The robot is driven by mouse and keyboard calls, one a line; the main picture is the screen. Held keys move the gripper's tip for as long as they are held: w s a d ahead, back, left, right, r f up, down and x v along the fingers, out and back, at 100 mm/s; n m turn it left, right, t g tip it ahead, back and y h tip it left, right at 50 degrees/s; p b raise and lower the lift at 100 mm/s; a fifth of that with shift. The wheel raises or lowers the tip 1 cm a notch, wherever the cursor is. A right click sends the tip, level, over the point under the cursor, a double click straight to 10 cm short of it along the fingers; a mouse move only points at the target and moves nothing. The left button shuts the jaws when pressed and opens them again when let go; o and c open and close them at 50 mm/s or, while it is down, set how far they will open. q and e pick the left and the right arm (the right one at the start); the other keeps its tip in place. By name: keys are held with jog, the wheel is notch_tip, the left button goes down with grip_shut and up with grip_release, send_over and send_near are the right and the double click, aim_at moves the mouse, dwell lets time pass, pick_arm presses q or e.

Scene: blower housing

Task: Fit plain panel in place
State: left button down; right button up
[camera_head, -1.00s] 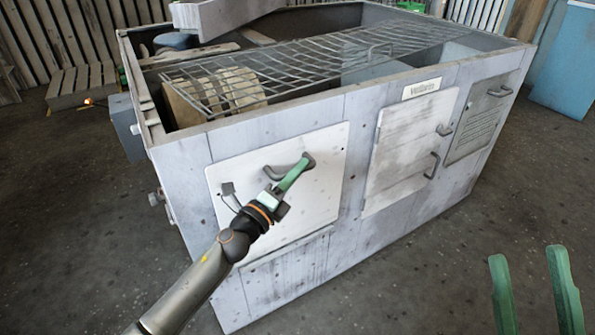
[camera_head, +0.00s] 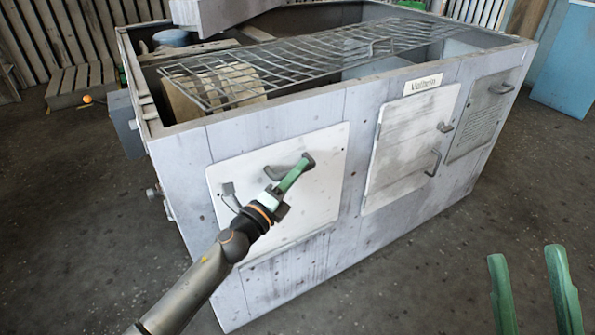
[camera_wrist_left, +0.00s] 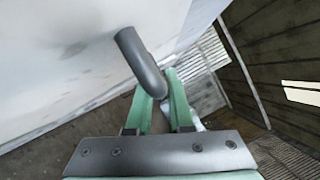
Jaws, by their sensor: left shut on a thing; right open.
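The plain panel (camera_head: 255,215), white with small dark spots, lies against the front left face of the grey blower housing (camera_head: 345,150). My left gripper (camera_head: 299,172) is shut on the panel's dark bar handle (camera_head: 283,172) near its upper right part. In the left wrist view the handle (camera_wrist_left: 140,62) runs down between the green fingers (camera_wrist_left: 160,88). I cannot tell whether the panel's edges sit fully flush. My right gripper (camera_head: 530,290) is open and empty at the lower right, apart from the housing.
A second white panel with handles (camera_head: 395,160) and a louvred panel (camera_head: 475,125) are on the housing front further right. A wire grate (camera_head: 310,62) lies over the open top. A grey beam (camera_head: 225,12) sticks out above. The floor in front is clear.

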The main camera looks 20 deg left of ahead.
pick_arm(q)
jog(key=shift+a+f, duration=0.1)
jog(key=shift+a, duration=0.05)
dwell(0.3)
jog(key=c, duration=0.8)
grip_release()
jog(key=shift+w+f, duration=0.1)
jog(key=shift+o, duration=0.8)
jog(key=shift+f, duration=0.15)
jog(key=o, duration=0.4)
jog(key=s+d, duration=0.5)
jog(key=d, duration=0.1)
jog(key=shift+d, duration=0.2)
